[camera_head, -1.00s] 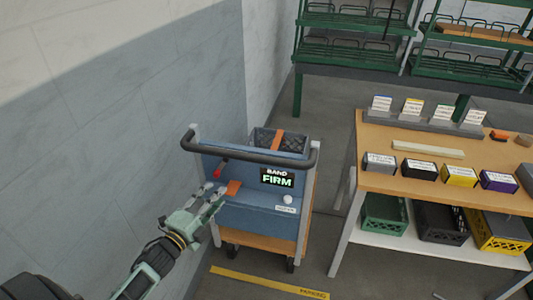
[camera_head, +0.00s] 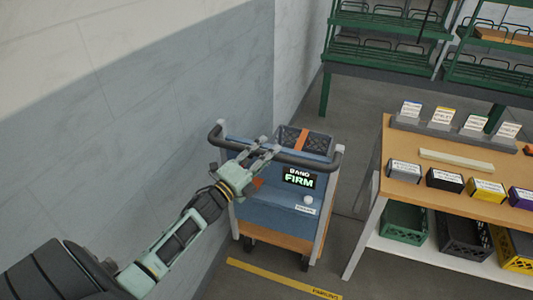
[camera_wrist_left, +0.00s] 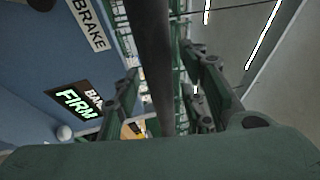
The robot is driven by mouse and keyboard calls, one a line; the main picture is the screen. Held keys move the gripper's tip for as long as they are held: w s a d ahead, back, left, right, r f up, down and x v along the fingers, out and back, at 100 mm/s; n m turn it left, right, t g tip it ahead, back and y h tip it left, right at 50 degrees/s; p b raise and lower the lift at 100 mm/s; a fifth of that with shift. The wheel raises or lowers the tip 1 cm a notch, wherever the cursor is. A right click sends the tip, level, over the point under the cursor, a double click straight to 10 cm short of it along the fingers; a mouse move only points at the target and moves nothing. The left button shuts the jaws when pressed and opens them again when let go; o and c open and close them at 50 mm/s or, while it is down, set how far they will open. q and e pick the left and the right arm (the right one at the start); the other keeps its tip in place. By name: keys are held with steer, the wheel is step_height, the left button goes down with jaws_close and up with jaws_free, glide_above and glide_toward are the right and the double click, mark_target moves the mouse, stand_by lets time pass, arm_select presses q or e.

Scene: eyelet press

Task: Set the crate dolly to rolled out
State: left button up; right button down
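The crate dolly (camera_head: 268,217) is a blue cart with an orange-brown base and dark wheels, standing by the grey wall. It carries a dark crate (camera_head: 317,145) with an orange strap (camera_head: 301,139). Its dark push bar (camera_head: 310,162) runs across the near side. My left gripper (camera_head: 262,148) is at this bar. In the left wrist view the bar (camera_wrist_left: 150,50) passes between the two spread fingers, with gaps beside it. The display (camera_head: 299,179) reads FIRM. A BRAKE label (camera_wrist_left: 88,22) shows in the left wrist view. My gripper hides the red lever area. My right gripper is out of view.
A wooden worktable (camera_head: 472,152) with labelled boxes stands to the right, with a green crate (camera_head: 404,223) and others on its lower shelf. Green racks (camera_head: 385,55) stand behind. A yellow floor strip (camera_head: 283,281) lies in front of the dolly. Grey floor is clear around it.

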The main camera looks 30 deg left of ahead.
arm_select(q)
steer(key=shift+c, duration=0.2)
jaws_close()
stand_by(0.4)
